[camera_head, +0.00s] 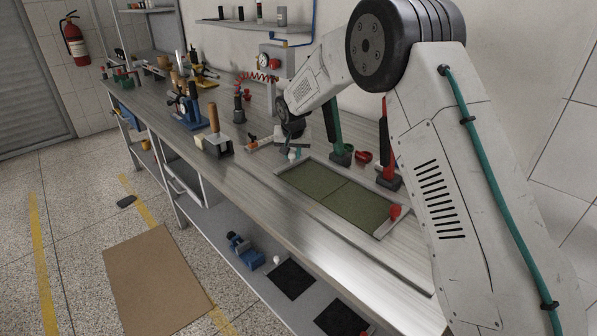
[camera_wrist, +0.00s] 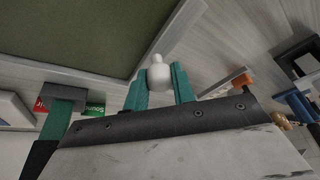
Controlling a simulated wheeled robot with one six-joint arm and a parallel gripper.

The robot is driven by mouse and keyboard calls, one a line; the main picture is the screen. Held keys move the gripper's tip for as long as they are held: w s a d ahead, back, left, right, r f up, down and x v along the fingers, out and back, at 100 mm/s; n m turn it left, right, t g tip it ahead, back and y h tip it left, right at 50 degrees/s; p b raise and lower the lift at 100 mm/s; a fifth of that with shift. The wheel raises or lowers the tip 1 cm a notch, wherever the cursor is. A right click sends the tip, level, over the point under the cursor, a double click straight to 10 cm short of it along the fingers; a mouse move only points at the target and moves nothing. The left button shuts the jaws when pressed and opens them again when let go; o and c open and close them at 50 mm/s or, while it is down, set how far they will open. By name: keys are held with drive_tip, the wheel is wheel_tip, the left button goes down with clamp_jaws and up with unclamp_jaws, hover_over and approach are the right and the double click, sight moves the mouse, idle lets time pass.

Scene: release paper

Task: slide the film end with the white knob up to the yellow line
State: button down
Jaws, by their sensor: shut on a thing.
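The white knob (camera_head: 294,155) is at the far left corner of a framed green panel (camera_head: 312,183) on the bench. A thin seam crosses the panel's middle. My gripper (camera_head: 291,148) is low over that corner. In the wrist view, my gripper's teal fingers (camera_wrist: 159,84) are shut on the white knob (camera_wrist: 157,72), one on each side. The green panel (camera_wrist: 85,32) lies beyond it at the upper left. A red knob (camera_head: 395,211) is at the panel's near right corner. The film end cannot be told apart from the panel, and I cannot make out a yellow line on it.
Teal-handled (camera_head: 337,140) and red-handled (camera_head: 386,140) tools stand behind the panel, with a red item (camera_head: 362,157) between them. A wooden-handled tool (camera_head: 215,138) and a blue stand (camera_head: 190,112) are further left. The bench's front strip is clear.

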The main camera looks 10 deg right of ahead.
idle(0.3)
drive_tip(key=c, duration=1.1)
unclamp_jaws()
drive_tip(key=shift+r, duration=0.1)
drive_tip(key=v, duration=0.8)
drive_tip(key=s+f, duration=0.1)
drive_tip(key=s, duration=0.1)
drive_tip(key=s+f+n+g, duration=0.1)
drive_tip(key=s, duration=0.1)
drive_tip(key=s+d+f+g, duration=0.1)
drive_tip(key=s, duration=0.1)
drive_tip(key=shift+d+f, duration=0.15)
drive_tip(key=shift+n+g, duration=0.6)
drive_tip(key=shift+n, duration=0.1)
drive_tip(key=s+d+r, duration=0.4)
drive_tip(key=s, duration=1.2)
drive_tip(key=s+d+r, duration=0.3)
drive_tip(key=s+r, duration=0.2)
drive_tip(key=s, duration=1)
drive_tip(key=s+d+r, duration=0.4)
drive_tip(key=s+r, duration=0.1)
drive_tip(key=s, duration=1.1)
drive_tip(key=shift+s+d, duration=0.35)
drive_tip(key=shift+d, duration=0.05)
